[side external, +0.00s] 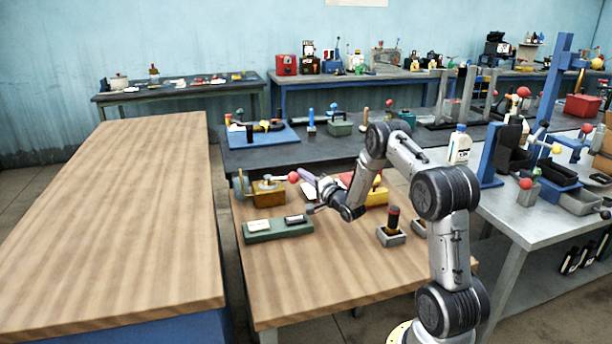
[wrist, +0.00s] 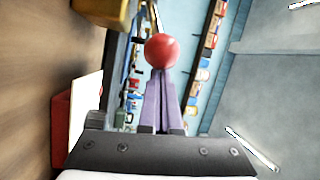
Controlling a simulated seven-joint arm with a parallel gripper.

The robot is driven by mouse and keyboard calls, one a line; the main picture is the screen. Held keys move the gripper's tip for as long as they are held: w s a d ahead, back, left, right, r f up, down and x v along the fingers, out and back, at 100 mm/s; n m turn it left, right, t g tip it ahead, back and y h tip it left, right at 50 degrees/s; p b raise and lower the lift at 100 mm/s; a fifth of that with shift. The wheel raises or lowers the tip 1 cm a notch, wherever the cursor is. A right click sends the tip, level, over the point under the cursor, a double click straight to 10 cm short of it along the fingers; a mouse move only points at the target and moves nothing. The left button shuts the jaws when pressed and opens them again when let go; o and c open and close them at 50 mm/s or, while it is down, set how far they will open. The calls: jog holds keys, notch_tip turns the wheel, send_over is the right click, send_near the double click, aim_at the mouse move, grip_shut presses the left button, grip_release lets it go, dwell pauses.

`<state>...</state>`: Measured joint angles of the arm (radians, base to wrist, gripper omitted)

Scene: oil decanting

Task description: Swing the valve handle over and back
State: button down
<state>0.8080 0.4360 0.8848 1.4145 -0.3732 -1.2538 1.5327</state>
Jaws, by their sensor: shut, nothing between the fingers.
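The valve is a brass-coloured block (side external: 268,192) with a lever, standing at the back left of the wooden worktable. The lever ends in a red ball knob (side external: 293,177), pointing right towards my arm. In the wrist view the red knob (wrist: 161,50) sits straight beyond my fingertips, and part of the brass block (wrist: 103,9) shows at the top left. My gripper (side external: 303,172) is beside the knob on its right, with purple fingers. In the wrist view my gripper (wrist: 158,78) has its fingers together and empty. I cannot tell whether the tips touch the knob.
A green block with pale labels (side external: 278,229) lies in front of the valve. A dark-handled piece in a grey base (side external: 392,228) stands to the right. Red and yellow items (side external: 375,190) lie behind my arm. The front of the worktable (side external: 310,285) is clear.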

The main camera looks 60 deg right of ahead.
aim_at(298, 178)
jog(key=shift+a, duration=0.15)
jog(key=shift+a+m+h, duration=0.25)
jog(key=shift+m+h, duration=0.15)
jog(key=shift+h, duration=0.1)
jog(key=shift+s+a+m+g+h, duration=0.1)
jog(key=shift+a+m+g+h, duration=0.2)
jog(key=shift+a+g+h, duration=0.1)
jog(key=shift+a+m+g+h, duration=0.7)
jog(key=shift+a+g+h, duration=0.1)
jog(key=shift+a+h, duration=0.2)
jog(key=a+m+g+h, duration=0.3)
jog(key=shift+w+a+g, duration=0.15)
jog(key=shift+w+g, duration=0.15)
jog(key=shift+w, duration=0.05)
jog(key=shift+w+a, duration=0.3)
jog(key=shift+a, duration=0.35)
jog(key=shift+w+a, duration=0.3)
jog(key=shift+a, duration=0.3)
jog(key=shift+w+a, duration=0.3)
jog(key=shift+a, duration=0.35)
jog(key=shift+w+a, duration=0.1)
jog(key=shift+a, duration=0.05)
